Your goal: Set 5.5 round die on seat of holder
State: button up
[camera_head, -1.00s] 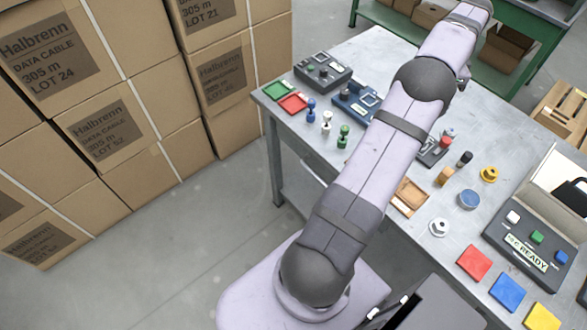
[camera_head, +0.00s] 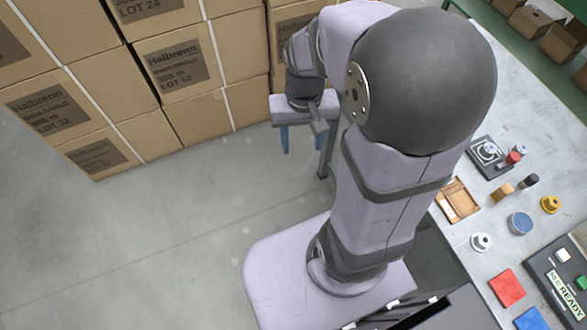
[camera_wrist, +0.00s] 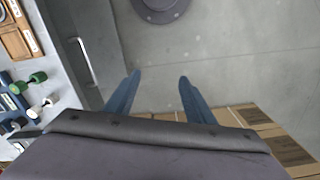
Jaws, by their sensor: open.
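My gripper (camera_head: 303,142) is open and empty, its blue fingers pointing down beside the table, over the floor in front of the stacked boxes. In the wrist view the gripper (camera_wrist: 159,82) has bare floor between its spread fingers. A dark fixture (camera_head: 488,155) with a round feature is on the table. I cannot tell which thing is the 5.5 round die or the holder; my arm hides the far-left tabletop in the head view.
Stacked cartons (camera_head: 175,60) stand behind my gripper. On the table are a wooden tray (camera_head: 458,200), a blue round piece (camera_head: 519,223), a white flanged piece (camera_head: 481,242), a yellow flanged piece (camera_head: 550,204) and a red square (camera_head: 507,289). The floor (camera_head: 180,250) is clear.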

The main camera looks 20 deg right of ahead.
jog(key=s+a+f+n, duration=0.2)
jog(key=s+a+n, duration=0.1)
jog(key=s+a, duration=0.1)
jog(key=shift+s+a, duration=0.25)
jog(key=shift+s, duration=0.4)
dwell(0.9)
